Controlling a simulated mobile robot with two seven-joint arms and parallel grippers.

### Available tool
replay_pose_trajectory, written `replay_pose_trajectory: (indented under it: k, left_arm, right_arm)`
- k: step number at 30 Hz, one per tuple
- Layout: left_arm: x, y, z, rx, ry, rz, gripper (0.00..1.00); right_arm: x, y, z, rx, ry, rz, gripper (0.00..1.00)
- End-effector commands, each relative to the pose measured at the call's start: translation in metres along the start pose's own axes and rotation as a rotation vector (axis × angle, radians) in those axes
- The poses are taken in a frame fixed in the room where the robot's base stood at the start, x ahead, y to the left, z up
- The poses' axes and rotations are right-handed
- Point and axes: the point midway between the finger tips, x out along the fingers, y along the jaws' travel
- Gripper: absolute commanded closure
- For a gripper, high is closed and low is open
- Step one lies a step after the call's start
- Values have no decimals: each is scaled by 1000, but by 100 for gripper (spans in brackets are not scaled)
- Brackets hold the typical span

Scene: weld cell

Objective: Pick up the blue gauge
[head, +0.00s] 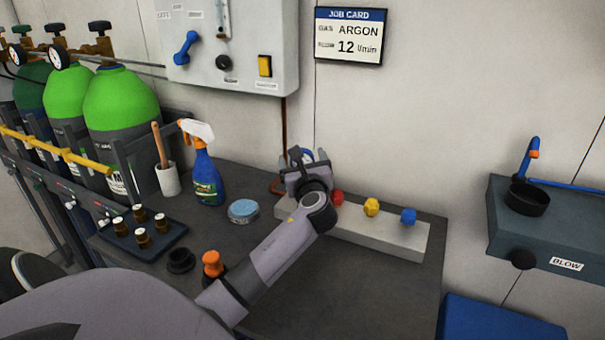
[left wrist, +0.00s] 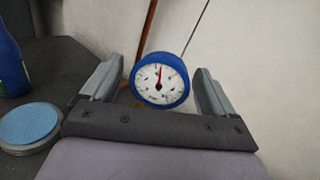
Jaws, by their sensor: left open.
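The blue gauge (left wrist: 181,97) has a round blue rim, a white dial and a red needle. In the left wrist view it stands between the two fingers of my left gripper (left wrist: 158,78), with a gap visible on each side. In the head view only a bit of the gauge's blue rim (head: 307,153) shows behind my left gripper (head: 309,158), at the left end of the pale block. My left gripper is open around the gauge. The lower part of the gauge is hidden by the gripper. My right gripper does not show.
The pale block (head: 385,240) also bears red, yellow and blue knobs. A tin with a blue top (head: 243,211) and a spray bottle (head: 207,180) stand left of my gripper. An orange-topped item (head: 212,263) is near my forearm. The wall is close behind the gauge.

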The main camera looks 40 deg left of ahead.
Motion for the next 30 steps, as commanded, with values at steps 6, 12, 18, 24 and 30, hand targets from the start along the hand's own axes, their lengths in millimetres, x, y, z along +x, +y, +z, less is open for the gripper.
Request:
replay_pose_trajectory:
  k: [6, 12, 18, 24, 30]
  left_arm:
    - [0, 0, 0, 0, 0, 0, 74]
    - [0, 0, 1, -1, -2, -1, 82]
    - [0, -1, 7, -3, -3, -1, 82]
    - [0, -5, 33, -5, -5, -2, 82]
    - [0, -13, 80, -7, -9, -2, 82]
  right_arm:
    - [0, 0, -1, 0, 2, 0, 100]
    - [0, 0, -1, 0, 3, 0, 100]
    - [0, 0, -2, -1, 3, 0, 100]
    - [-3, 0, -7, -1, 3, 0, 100]
    - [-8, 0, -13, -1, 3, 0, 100]
